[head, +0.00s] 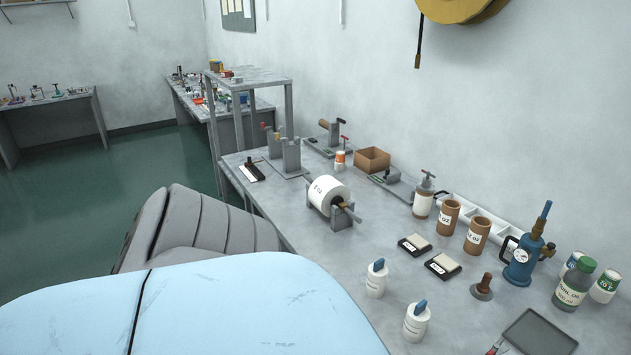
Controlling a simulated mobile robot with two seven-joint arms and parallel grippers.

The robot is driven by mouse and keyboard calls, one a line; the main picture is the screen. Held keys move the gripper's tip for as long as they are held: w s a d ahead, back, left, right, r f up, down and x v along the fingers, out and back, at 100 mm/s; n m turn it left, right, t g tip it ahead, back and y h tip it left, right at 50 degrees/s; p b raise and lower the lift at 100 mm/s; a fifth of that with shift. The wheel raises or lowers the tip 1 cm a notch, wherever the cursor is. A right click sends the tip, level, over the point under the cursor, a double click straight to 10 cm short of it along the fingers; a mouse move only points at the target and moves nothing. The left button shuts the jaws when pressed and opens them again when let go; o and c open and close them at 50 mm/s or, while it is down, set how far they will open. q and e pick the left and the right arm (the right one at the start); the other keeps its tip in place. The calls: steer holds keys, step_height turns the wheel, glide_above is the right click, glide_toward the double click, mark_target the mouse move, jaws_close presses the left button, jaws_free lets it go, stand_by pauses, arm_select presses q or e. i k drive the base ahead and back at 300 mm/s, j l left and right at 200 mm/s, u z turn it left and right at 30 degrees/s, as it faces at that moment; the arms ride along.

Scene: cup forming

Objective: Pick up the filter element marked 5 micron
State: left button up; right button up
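I cannot make out any "5 micron" marking in the head view. Two small white cylinders with blue tops stand upright near the front of the grey workbench (360,250): one farther back (376,284) and one nearer (416,326). Their labels are too small to read, and I cannot tell whether either is a filter element. Neither of my grippers is in view.
A white roll (324,190) sits in a holder at the bench's middle.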

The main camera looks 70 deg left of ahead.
mark_target(377, 272)
steer(key=u, duration=1.75)
